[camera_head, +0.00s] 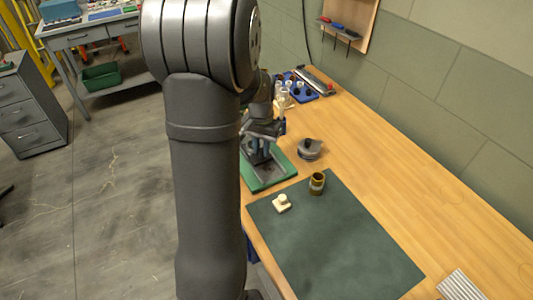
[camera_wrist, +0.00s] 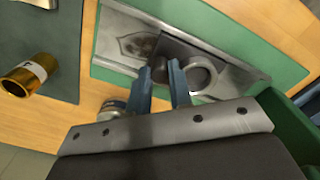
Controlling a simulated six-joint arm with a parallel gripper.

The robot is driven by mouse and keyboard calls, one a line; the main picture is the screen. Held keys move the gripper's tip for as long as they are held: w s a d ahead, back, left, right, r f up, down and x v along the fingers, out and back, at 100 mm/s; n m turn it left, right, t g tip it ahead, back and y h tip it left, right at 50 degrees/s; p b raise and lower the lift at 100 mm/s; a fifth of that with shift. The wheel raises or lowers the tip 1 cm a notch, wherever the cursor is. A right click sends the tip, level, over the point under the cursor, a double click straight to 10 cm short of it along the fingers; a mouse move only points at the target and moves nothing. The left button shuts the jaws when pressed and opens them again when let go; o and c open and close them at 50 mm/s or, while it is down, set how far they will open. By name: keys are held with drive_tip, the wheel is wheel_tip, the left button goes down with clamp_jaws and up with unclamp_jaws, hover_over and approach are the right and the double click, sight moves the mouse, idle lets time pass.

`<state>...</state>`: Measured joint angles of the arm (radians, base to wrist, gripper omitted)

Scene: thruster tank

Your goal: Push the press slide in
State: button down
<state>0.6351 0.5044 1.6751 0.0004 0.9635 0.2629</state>
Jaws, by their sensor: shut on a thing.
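The press is a grey metal plate with rails (camera_wrist: 125,25) on a green base (camera_wrist: 250,30); in the head view the green base (camera_head: 284,173) lies on the bench, partly behind my arm. The press slide (camera_wrist: 185,52) is a grey metal block in the rails, with a round ring-shaped part beside the right finger. My gripper (camera_wrist: 160,72) has its two blue fingers shut on a small dark part of the slide, seen between the fingertips. In the head view my gripper (camera_head: 262,146) is over the press; its fingertips are hard to make out.
A brass cylinder (camera_head: 317,184) and a cream knobbed piece (camera_head: 282,204) stand on the dark green mat (camera_head: 350,245). A grey round object (camera_head: 310,149) sits close right of the press. A blue rack (camera_head: 302,88) stands behind.

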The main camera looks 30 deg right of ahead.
drive_tip(key=c, duration=1.6)
unclamp_jaws()
drive_tip(key=shift+o, duration=0.2)
wheel_tip(320, 180, up, 18)
drive_tip(key=shift+f, duration=0.25)
drive_tip(key=shift+o, duration=0.3)
